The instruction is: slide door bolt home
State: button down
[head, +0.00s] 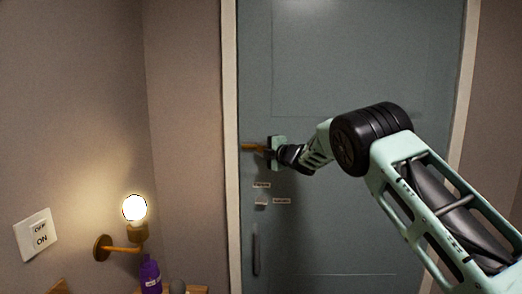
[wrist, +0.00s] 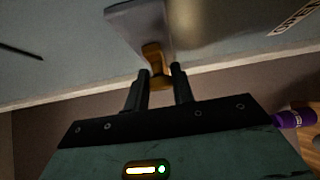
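The brass door bolt (head: 252,147) lies level on the grey-blue door (head: 330,70), near its left edge. In the head view its bar shows left of my gripper (head: 277,153), which covers the rest of it. In the wrist view the bolt's brass knob (wrist: 155,62) stands out from a pale metal plate (wrist: 133,18). I cannot tell whether the bar's tip enters the frame.
Small labels (head: 282,201) sit on the door below the bolt, above a dark vertical handle (head: 256,250). At left are a lit wall lamp (head: 134,208), an OFF/ON switch (head: 37,235) and a purple bottle (head: 150,275). The door's right side is clear except for my arm.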

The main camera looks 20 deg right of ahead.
aim_at(244, 147)
jog(key=a, duration=0.1)
jog(key=w+a+b, duration=0.1)
jog(key=a, duration=0.1)
jog(key=shift+a+f+b, duration=0.15)
jog(key=shift+a+b, duration=0.1)
jog(key=shift+b, duration=0.05)
jog(key=shift+w+a, duration=0.1)
jog(key=c, duration=1.2)
grip_release()
jog(key=shift+a, duration=0.1)
jog(key=shift+s+d+b, duration=0.3)
jog(key=shift+s+b, duration=0.05)
jog(key=b+v, duration=0.8)
jog(key=v, duration=0.8)
jog(key=shift+s, duration=0.3)
